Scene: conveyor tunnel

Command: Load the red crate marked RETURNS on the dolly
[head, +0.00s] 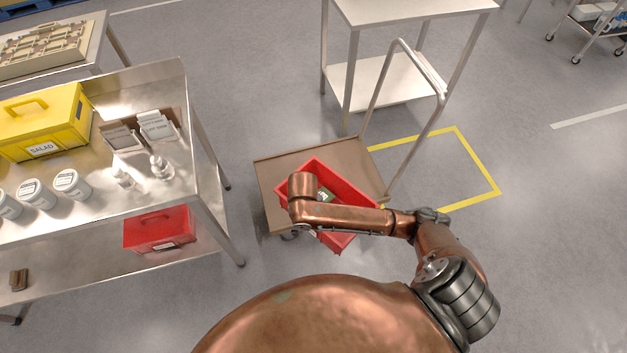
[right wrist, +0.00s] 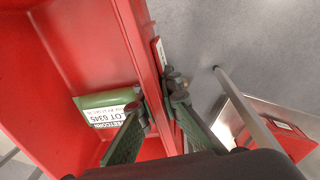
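An open red crate (head: 352,184) is at the dolly (head: 275,185), its near corner reaching past the deck's front edge. I cannot tell whether it rests on the deck or hangs above it. A green packet with a white label (head: 327,195) lies in the crate, and also shows in the right wrist view (right wrist: 105,105). My right gripper (right wrist: 154,95) has one finger inside and one outside a crate wall (right wrist: 138,50), closed on it. A label on that wall is unreadable, so I cannot confirm RETURNS. My left gripper is out of view.
A steel table (head: 185,190) at left holds a yellow SALAD box (head: 45,115), jars and bottles; a red lidded box (head: 160,230) is on its lower shelf. The dolly's handle (head: 372,95) rises at right. Another steel table (head: 405,10) stands behind. Yellow-marked floor (head: 450,170) is clear.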

